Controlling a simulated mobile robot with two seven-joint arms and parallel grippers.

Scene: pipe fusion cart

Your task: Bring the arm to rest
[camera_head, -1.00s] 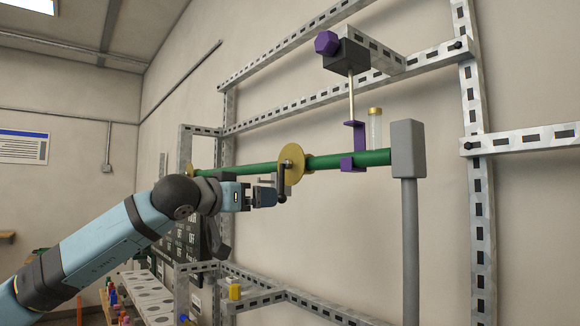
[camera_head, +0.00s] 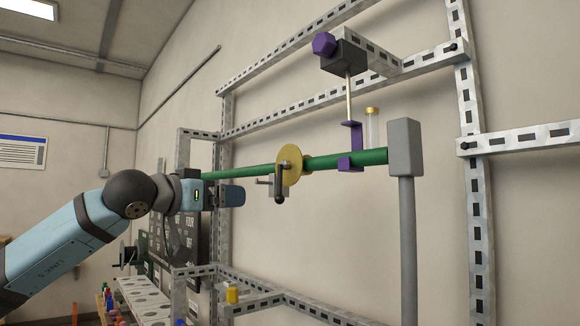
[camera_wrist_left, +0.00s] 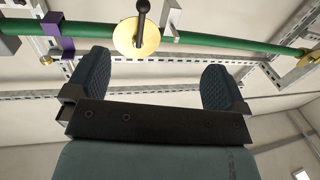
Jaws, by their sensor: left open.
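My left gripper (camera_head: 232,195) reaches in from the left in the head view, below and left of the brass disc (camera_head: 288,165) with its dark crank handle (camera_head: 279,188). In the left wrist view the two fingers of my left gripper (camera_wrist_left: 150,85) stand wide apart with nothing between them. The green pipe (camera_head: 340,160) runs beyond the fingertips, and it also shows along the top of the left wrist view (camera_wrist_left: 215,41). The brass disc shows there too (camera_wrist_left: 136,37), apart from the fingers. My right gripper is in neither view.
A grey post (camera_head: 409,230) holds the pipe's right end. Slotted metal rails (camera_head: 350,96) frame the wall. A white rack (camera_head: 146,302) stands at lower left. Space right of the gripper, below the pipe, is open.

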